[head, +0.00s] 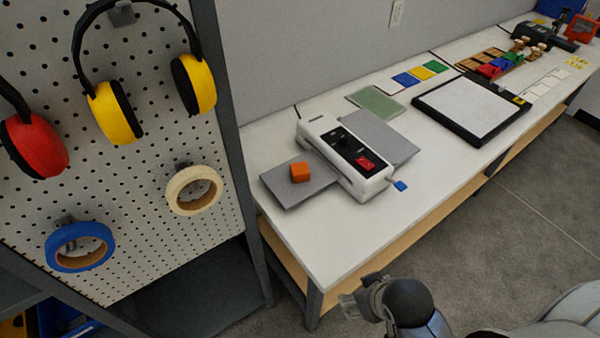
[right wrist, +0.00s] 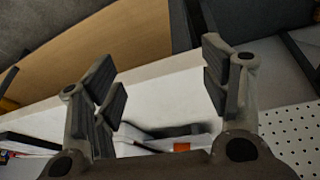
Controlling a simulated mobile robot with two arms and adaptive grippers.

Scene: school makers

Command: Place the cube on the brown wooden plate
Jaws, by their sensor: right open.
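An orange cube (head: 300,172) sits on the grey flat plate (head: 284,193) at the left side of a white machine on the bench. A small orange patch, likely the cube (right wrist: 181,147), shows between my fingers in the right wrist view. Small brown wooden pieces (head: 467,64) lie far along the bench; I cannot tell whether one is the brown wooden plate. My right gripper (head: 352,303) is open and empty in front of the bench's near edge, apart from the cube. Its two spread fingers (right wrist: 165,85) fill the right wrist view. My left gripper is not in view.
The white machine (head: 335,150) has a red switch and a blue-tipped lever. A black-framed white board (head: 470,108), a green mat (head: 375,102) and coloured cards (head: 407,79) lie farther right. A pegboard (head: 130,180) with ear muffs and tape rolls stands left. The bench front is clear.

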